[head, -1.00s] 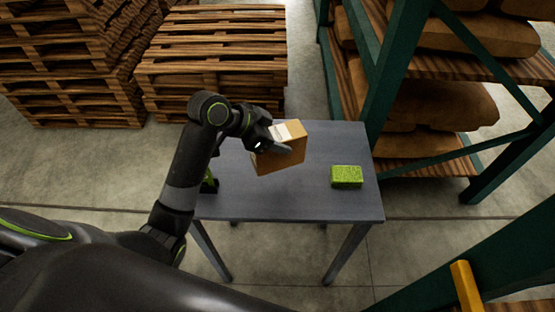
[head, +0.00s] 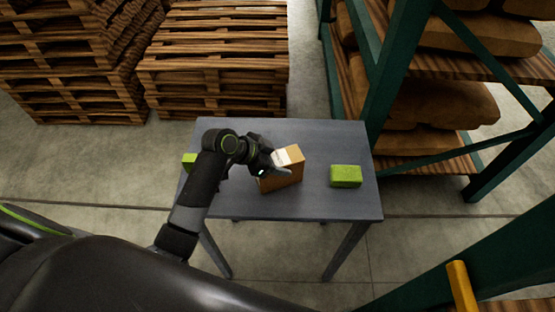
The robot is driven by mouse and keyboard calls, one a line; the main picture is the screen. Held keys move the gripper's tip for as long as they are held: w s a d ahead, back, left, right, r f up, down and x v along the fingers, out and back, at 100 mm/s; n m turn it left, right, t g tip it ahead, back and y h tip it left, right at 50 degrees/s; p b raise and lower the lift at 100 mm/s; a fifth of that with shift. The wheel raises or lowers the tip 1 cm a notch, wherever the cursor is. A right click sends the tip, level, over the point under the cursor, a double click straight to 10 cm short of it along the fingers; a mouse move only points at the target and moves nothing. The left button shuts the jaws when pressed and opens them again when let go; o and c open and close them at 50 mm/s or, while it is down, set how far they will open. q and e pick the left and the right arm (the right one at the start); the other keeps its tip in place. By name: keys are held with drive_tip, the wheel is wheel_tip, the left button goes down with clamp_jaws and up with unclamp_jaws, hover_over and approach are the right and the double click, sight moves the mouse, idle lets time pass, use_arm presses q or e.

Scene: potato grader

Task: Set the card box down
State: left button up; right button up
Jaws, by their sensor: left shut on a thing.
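The card box (head: 284,177) is a brown carton with a white label on its top. It is at the middle of the grey table (head: 325,137) in the head view, low at the tabletop; I cannot tell for sure whether its base touches. My left gripper (head: 279,166) is shut on the box at its left and upper side, and hides part of it. My right gripper is not in view.
A green block (head: 346,176) lies on the table to the right of the box. Another green thing (head: 189,161) shows at the table's left edge, partly behind my arm. Pallets (head: 213,60) stand behind, and a green rack (head: 397,75) with sacks stands at the right.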

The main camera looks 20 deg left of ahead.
use_arm(q)
drive_tip(key=o, duration=1.1)
drive_tip(key=shift+a+r, duration=0.1)
drive_tip(key=shift+b+v, duration=0.7)
drive_tip(key=shift+v, duration=5.25)
